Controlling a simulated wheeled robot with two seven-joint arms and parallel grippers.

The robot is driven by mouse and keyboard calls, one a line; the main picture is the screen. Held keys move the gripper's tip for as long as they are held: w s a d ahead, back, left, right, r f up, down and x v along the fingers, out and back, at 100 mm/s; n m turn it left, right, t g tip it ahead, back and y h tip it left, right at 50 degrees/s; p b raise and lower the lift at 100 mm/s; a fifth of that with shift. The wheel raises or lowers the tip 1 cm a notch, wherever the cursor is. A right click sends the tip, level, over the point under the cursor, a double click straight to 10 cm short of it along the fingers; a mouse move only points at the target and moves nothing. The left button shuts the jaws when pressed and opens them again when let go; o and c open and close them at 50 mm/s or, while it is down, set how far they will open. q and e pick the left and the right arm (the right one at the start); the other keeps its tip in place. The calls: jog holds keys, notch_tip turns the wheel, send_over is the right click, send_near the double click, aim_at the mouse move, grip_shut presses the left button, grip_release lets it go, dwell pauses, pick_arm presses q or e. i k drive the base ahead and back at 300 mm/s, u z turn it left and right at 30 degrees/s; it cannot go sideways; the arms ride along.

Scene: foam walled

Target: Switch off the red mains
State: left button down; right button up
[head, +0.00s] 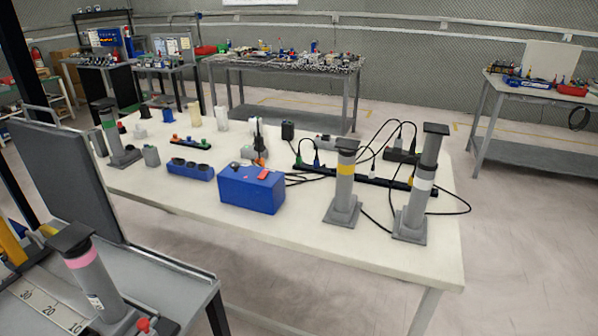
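A blue box (252,192) stands near the front edge of the white table (190,220). A small red switch (264,174) sits on its top. Whether the switch is on or off is too small to tell. Black cables run from behind the box to the right, beside a long black power strip (365,178) with several plugs. No other red mains switch is clear in the head view. Neither of my grippers is in view.
Two grey posts, one with a yellow band (345,170) and one with a white band (424,182), stand right of the box. A blue socket block (190,170) lies left. A grey cart (175,285) with a pink-banded post (92,270) is at lower left.

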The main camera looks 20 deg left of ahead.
aim_at(263, 174)
jog(key=i, duration=1)
